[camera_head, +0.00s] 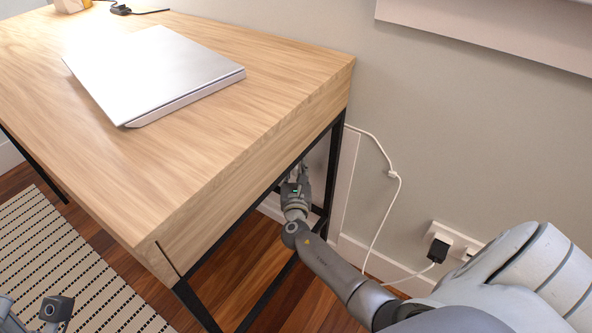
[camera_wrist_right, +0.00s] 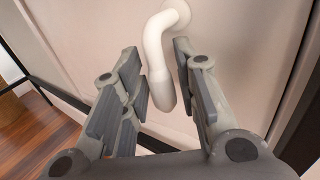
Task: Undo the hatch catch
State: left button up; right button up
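The hatch catch (camera_wrist_right: 158,60) is a white, curved, hook-shaped handle on a pale panel (camera_wrist_right: 85,35) in the right wrist view. Its bent end hangs down between the fingers of my right gripper (camera_wrist_right: 165,85). In the head view my right gripper (camera_head: 297,178) reaches under the desk, close to the wall, and the catch is hidden there. Grey parts of my left gripper (camera_head: 48,308) show at the bottom left corner; its fingers are not clear.
The wooden desk (camera_head: 200,185) with black metal legs (camera_head: 332,170) stands over my right gripper. A closed laptop (camera_head: 150,72) lies on it. A white cable (camera_head: 385,215) runs down the wall to a socket with a black plug (camera_head: 438,250). A striped rug (camera_head: 60,255) lies at left.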

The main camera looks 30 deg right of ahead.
jog(key=shift+w+d, duration=0.1)
grip_shut()
dwell(0.4)
